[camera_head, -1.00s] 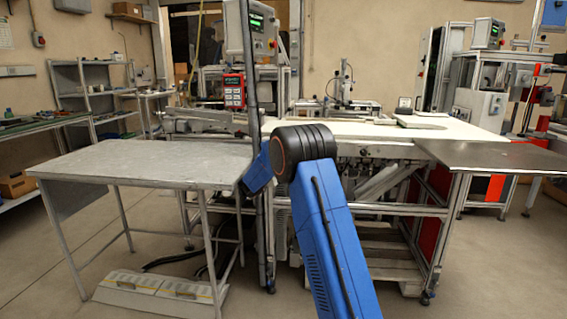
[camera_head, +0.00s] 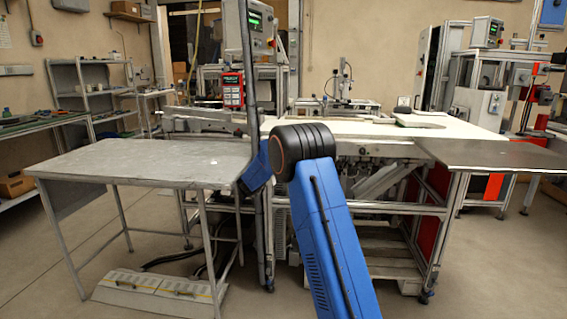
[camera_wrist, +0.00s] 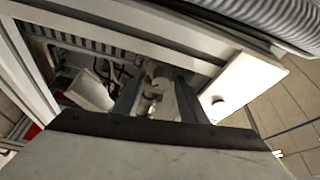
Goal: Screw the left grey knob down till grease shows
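In the wrist view my gripper (camera_wrist: 158,103) shows two dark fingers standing apart, with a gap between them. A pale, rounded grey-beige part (camera_wrist: 161,74) of the machine shows beyond and between the fingertips. I cannot tell whether it is the left grey knob, or whether the fingers touch it. No grease can be made out. In the head view my blue arm reaches toward the machine (camera_head: 375,128), and my gripper is hidden there.
A grey metal table (camera_head: 140,160) stands at the left. A dark flat tabletop (camera_head: 490,153) juts out at the right. In the wrist view, pale frame bars and a white plate (camera_wrist: 240,82) lie close around the fingers, with a ribbed grey hose (camera_wrist: 270,20) above.

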